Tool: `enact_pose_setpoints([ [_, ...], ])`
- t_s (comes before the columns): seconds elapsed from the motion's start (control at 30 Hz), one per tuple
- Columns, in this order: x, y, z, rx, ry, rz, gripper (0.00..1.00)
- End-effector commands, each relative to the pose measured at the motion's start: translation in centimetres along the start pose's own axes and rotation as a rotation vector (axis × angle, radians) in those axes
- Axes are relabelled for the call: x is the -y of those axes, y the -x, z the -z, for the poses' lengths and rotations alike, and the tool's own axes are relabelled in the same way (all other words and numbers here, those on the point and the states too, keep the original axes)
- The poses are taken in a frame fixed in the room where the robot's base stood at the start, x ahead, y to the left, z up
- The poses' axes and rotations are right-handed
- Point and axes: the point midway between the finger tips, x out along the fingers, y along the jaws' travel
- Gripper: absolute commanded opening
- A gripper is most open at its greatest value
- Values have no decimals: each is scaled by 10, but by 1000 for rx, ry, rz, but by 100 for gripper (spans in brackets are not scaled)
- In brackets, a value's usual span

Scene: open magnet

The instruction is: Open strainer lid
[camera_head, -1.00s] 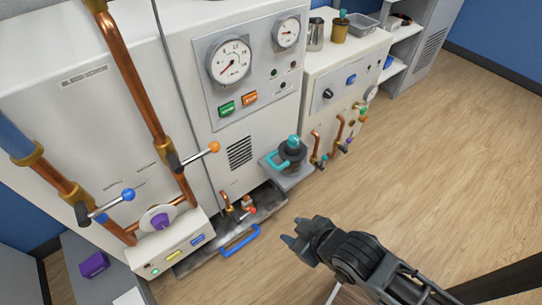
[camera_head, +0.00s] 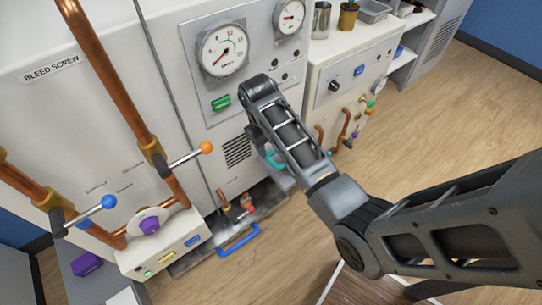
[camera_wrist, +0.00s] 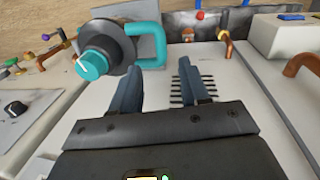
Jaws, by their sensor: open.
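The strainer has a dark round lid (camera_wrist: 112,45) with a teal knob (camera_wrist: 88,66) and a teal loop handle (camera_wrist: 152,45). In the wrist view it is at the upper left, just beyond my gripper's left finger. In the head view only a bit of the teal handle (camera_head: 272,159) shows beside my arm; my arm hides most of the strainer. My gripper (camera_wrist: 160,85) is open and empty, its two fingers apart near the handle, without clear contact. The lid looks closed. In the head view my fingers are hidden behind the arm.
The white cabinet carries a pressure gauge (camera_head: 222,50), a green button (camera_head: 221,103) and vent slots (camera_head: 238,150). Copper pipes with an orange-tipped lever (camera_head: 190,157) and a blue-tipped lever (camera_head: 90,212) stand at left. A blue handle (camera_head: 239,243) is low in front. Floor at right is open.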

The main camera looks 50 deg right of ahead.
Motion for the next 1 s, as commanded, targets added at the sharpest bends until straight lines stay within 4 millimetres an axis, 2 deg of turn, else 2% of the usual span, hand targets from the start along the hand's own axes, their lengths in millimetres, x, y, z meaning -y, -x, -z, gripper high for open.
enact_pose_setpoints([
  [0.3,0,-45,-1,3,-1,1,45],
  [0.5,0,-68,0,0,0,1,45],
  [0.9,0,-76,0,-2,0,0,45],
  [1.0,0,-76,0,-1,0,0,36],
])
